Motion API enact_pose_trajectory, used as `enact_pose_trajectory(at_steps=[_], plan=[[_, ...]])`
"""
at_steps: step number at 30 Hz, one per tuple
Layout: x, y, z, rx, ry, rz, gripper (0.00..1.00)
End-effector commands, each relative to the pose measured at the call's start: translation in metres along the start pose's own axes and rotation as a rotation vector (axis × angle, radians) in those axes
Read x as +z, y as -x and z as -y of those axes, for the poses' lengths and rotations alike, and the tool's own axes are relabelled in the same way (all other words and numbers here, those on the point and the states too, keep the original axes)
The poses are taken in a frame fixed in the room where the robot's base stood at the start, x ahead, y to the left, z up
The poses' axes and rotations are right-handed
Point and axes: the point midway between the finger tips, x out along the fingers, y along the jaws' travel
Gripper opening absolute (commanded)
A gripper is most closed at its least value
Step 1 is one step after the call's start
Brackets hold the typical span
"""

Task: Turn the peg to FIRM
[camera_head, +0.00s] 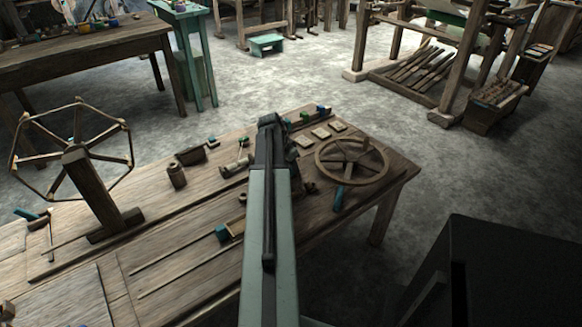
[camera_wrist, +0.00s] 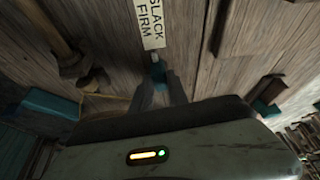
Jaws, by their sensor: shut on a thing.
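In the wrist view a small teal peg (camera_wrist: 157,71) with a pale tip stands just below a white label (camera_wrist: 151,22) reading SLACK and FIRM. The FIRM end lies nearer the peg's left side in the picture. My gripper (camera_wrist: 159,83) is shut on the peg, one finger on each side of it. The peg's lower part is hidden by the fingers, and I cannot tell which word it points to. In the head view my arm covers the peg and the fingertips.
The wooden bench (camera_head: 190,235) carries a spoked wheel (camera_head: 352,162) on the right and a hexagonal wooden winder (camera_head: 75,157) on the left. A brown jar (camera_head: 177,177) and small blocks stand near my arm. Grey floor (camera_head: 300,75) lies open behind the bench.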

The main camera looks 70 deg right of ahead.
Motion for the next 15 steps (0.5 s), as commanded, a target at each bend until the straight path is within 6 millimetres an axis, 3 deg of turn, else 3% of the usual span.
enact_pose_trajectory(at_steps=[15], plan=[[-0.0016,0.0002,0.0014,-0.102,0.229,-0.005,0.00]])
